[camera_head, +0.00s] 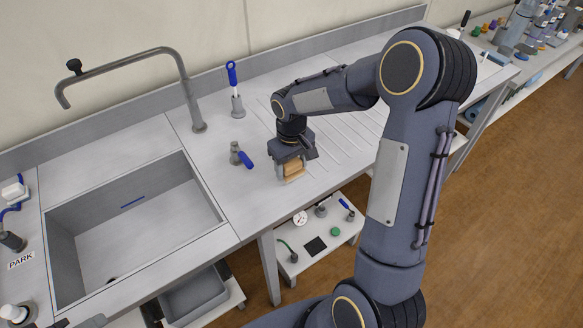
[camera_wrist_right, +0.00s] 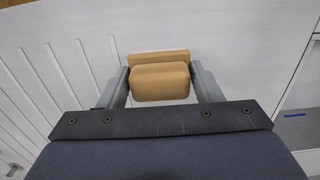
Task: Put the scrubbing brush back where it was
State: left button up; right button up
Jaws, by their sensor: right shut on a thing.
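The scrubbing brush (camera_head: 294,170) is a tan wooden block. My right gripper (camera_head: 292,164) points down at the front of the worktop and is shut on it. In the right wrist view the brush (camera_wrist_right: 160,84) sits between the two grey fingers, one on each side. Its bristles are not visible. I cannot tell whether its underside touches the worktop. My left gripper is not in view.
The sink (camera_head: 130,225) is to the left, with a bent tap (camera_head: 190,95) behind it. A blue-handled brush in a holder (camera_head: 236,90) and a blue-levered valve (camera_head: 240,156) stand nearby. The grooved drainboard (camera_head: 345,130) lies behind and right. A low shelf (camera_head: 318,235) is below.

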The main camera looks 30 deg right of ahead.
jog(key=shift+f, duration=0.95)
jog(key=shift+f, duration=0.2)
jog(key=o, duration=0.9)
jog(key=shift+r, duration=0.15)
